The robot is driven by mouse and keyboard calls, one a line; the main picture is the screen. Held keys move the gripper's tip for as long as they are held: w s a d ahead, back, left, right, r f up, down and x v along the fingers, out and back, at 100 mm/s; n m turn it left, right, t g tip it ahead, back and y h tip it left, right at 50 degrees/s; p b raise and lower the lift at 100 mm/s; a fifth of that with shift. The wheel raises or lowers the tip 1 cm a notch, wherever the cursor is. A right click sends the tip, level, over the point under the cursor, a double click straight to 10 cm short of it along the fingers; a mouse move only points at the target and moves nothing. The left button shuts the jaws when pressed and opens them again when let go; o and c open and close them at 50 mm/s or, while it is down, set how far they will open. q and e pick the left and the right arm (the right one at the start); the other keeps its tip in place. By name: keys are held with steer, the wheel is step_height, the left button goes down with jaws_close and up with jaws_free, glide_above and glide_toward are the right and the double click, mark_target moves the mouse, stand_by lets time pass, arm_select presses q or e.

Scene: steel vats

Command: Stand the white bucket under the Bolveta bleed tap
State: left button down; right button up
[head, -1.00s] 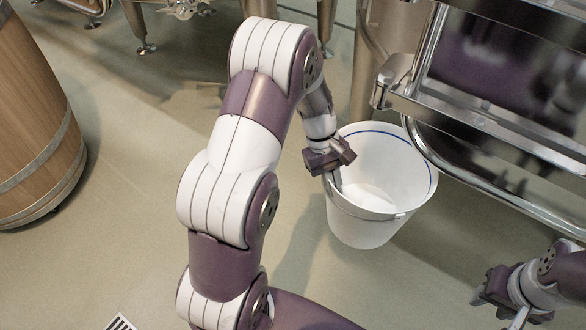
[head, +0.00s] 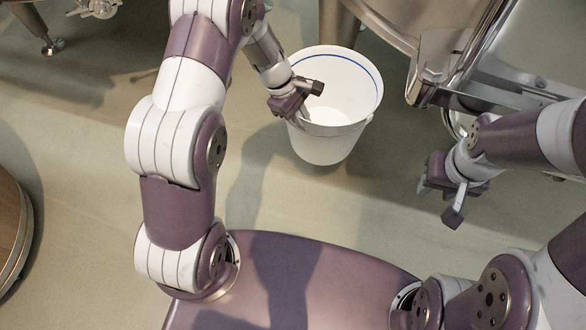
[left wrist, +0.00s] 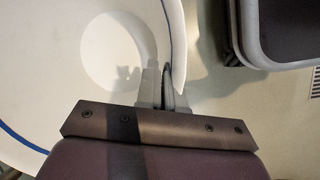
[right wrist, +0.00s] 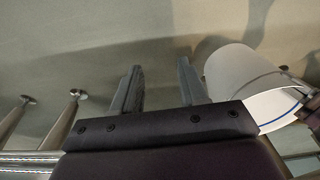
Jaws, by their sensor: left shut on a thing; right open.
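The white bucket (head: 328,145), with a blue line inside its rim, hangs roughly upright from my left gripper (head: 303,116). That gripper is shut on the left part of its rim. The left wrist view shows the fingers (left wrist: 162,85) pinching the wall of the bucket (left wrist: 60,60). Whether its base touches the floor is unclear. My right gripper (head: 438,202) is open and empty, right of the bucket; its parted fingers show in the right wrist view (right wrist: 160,90), with the bucket (right wrist: 238,75) at the right. A valve (head: 100,8) shows at the top left; no name is readable.
A steel vat (head: 395,35) with a bracket overhangs the area right of the bucket. A metal leg (head: 338,22) stands behind it. A vat foot (head: 50,46) is at the upper left, a wooden barrel (head: 12,235) at the left edge. Floor between is bare.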

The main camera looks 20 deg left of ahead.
mark_target(335, 154)
arm_select(q)
steer(key=d+f+n+t, duration=0.1)
steer(key=d+f+n, duration=0.1)
steer(key=f, duration=0.2)
steer(key=w+d+f+n+b, duration=0.1)
steer(key=d+f+n, duration=0.1)
steer(key=f, duration=0.3)
steer(key=w+d+f+n+t+b, duration=0.1)
steer(key=d+f+n, duration=0.1)
steer(key=d+f, duration=0.2)
steer(key=shift+w+d+f+t+y, duration=0.1)
steer(key=shift+d+f+t+y, duration=0.15)
steer(key=shift+t+y, duration=0.05)
steer(key=shift+a+f, duration=0.1)
steer(key=shift+f, duration=0.15)
steer(key=s+a+f+b, duration=0.4)
steer(key=a+f+b, duration=0.5)
steer(key=a+f, duration=0.1)
steer(key=shift+a+f+b, duration=0.35)
steer(key=shift+f, duration=0.2)
steer(key=c, duration=1.3)
jaws_free()
steer(key=shift+o, duration=0.2)
